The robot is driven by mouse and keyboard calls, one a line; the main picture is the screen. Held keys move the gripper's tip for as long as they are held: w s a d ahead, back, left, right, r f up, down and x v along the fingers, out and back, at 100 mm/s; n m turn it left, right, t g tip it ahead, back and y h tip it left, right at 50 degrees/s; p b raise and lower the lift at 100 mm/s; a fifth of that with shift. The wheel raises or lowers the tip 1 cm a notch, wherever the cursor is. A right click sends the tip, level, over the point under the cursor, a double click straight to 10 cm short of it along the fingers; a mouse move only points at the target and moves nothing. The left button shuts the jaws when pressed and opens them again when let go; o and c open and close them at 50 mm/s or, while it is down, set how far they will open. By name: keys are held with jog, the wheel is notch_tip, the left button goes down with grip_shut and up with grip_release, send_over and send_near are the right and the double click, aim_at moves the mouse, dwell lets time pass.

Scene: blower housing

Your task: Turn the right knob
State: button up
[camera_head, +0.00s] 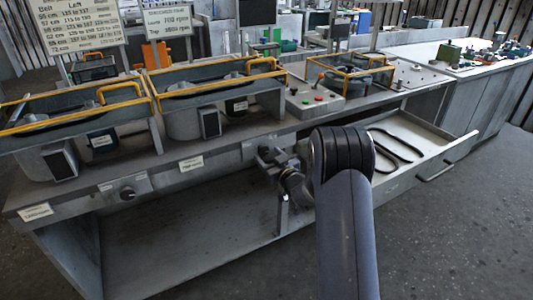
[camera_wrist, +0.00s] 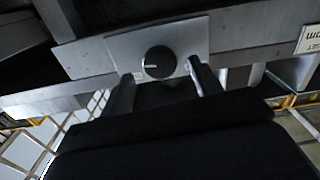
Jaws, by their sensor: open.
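The right knob (camera_wrist: 159,62) is round and black with a short white mark pointing left in the wrist view. It sits on a light grey plate (camera_wrist: 190,37) on the bench front. My gripper (camera_wrist: 161,74) is open, with one finger on each side of the knob in the picture; I cannot tell whether either touches it. In the head view my gripper (camera_head: 276,166) is at the bench front, and my arm and gripper hide this knob. Another dark knob (camera_head: 128,193) shows on a plate farther left.
An open drawer (camera_head: 425,166) holding black belts sticks out to the right of my gripper. Housings in yellow-railed trays (camera_head: 110,103) and a control box with buttons (camera_head: 315,102) stand on the bench. The shelf space (camera_head: 190,245) below is empty.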

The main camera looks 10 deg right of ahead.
jog(key=shift+x, duration=1.05)
jog(key=shift+c, duration=0.3)
jog(key=c, duration=0.9)
